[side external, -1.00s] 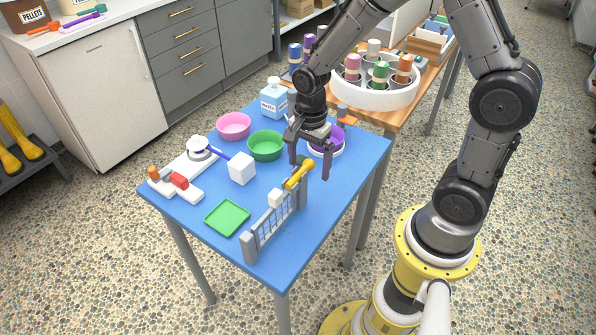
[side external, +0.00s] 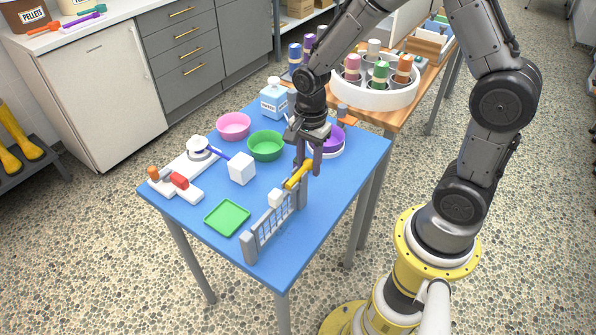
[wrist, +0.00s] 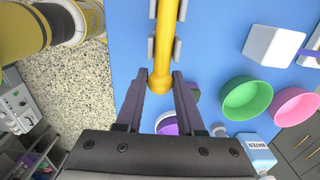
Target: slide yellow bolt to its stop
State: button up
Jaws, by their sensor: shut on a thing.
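The yellow bolt (side external: 296,177) lies along the top of a small grey mesh gate (side external: 250,246) near the front edge of the blue table. In the wrist view the yellow bolt (wrist: 165,40) runs away from me between grey brackets (wrist: 151,47). Its round knob end lies between my fingertips. My gripper (side external: 308,168) points down, its fingers closed in on the knob; it also shows in the wrist view (wrist: 163,78). The bolt's far end is out of the wrist view.
A green tray (side external: 227,217) lies left of the gate. A white cube (side external: 241,168), a green bowl (side external: 266,146), a pink bowl (side external: 233,125), a purple bowl (side external: 331,137) and a water jug (side external: 274,98) stand behind. The table right of the gate is clear.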

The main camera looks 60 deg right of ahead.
jog(key=shift+d, duration=1.7)
jog(key=o, duration=1.5)
jog(key=shift+r, duration=0.1)
notch_tip(320, 180, up, 10)
